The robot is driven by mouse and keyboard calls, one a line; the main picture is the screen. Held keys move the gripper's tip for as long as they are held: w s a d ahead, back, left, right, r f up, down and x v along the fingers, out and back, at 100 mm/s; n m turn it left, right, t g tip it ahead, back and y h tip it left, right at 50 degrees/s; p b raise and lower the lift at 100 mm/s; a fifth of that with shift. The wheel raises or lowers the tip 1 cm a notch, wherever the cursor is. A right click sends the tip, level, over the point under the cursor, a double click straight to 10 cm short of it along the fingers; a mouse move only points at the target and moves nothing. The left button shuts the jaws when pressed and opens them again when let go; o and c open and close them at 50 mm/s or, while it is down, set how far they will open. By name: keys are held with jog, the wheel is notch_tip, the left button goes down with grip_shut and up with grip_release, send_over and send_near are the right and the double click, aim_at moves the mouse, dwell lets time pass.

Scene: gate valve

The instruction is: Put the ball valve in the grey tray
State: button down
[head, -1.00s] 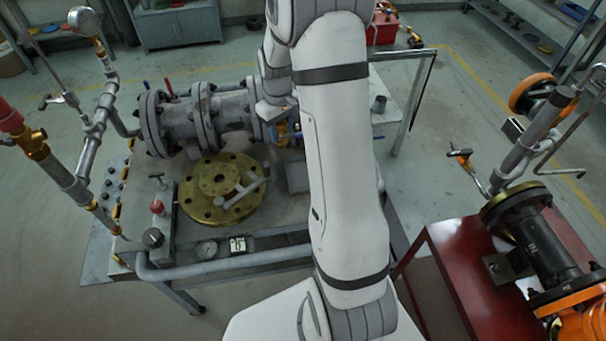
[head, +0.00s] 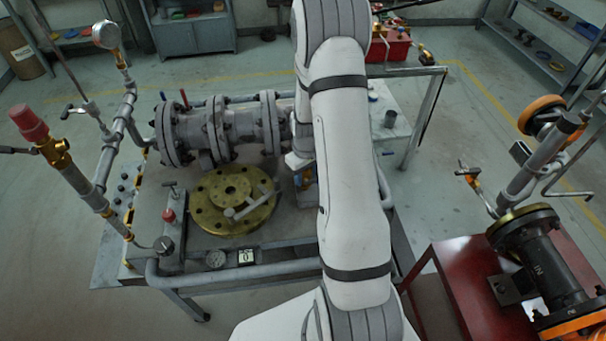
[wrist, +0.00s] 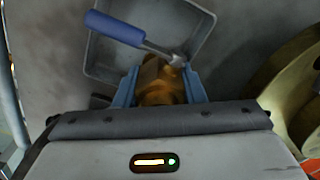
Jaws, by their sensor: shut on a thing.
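The ball valve (wrist: 160,90) has a brass body and a lever with a blue grip (wrist: 114,28). My gripper (wrist: 159,82) is shut on its brass body, with one blue finger on each side. The lever reaches forward and left over the grey tray (wrist: 207,32), which lies beyond and below the fingers in the wrist view. The tray looks empty where its floor shows; its near part is hidden by the valve and gripper. In the head view my gripper (head: 304,178) is low beside the brass flange, with the tray mostly hidden by gripper and arm.
A brass flange (head: 209,219) with a grey handle lies left of my gripper on the bench. The grey flanged pipe assembly (head: 230,126) stands behind it. A red cabinet (head: 462,262) with a black valve body stands at right.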

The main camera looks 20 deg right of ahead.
jog(key=shift+f, duration=0.1)
jog(key=c, duration=1.4)
grip_release()
jog(key=shift+f, duration=0.1)
jog(key=o, duration=0.5)
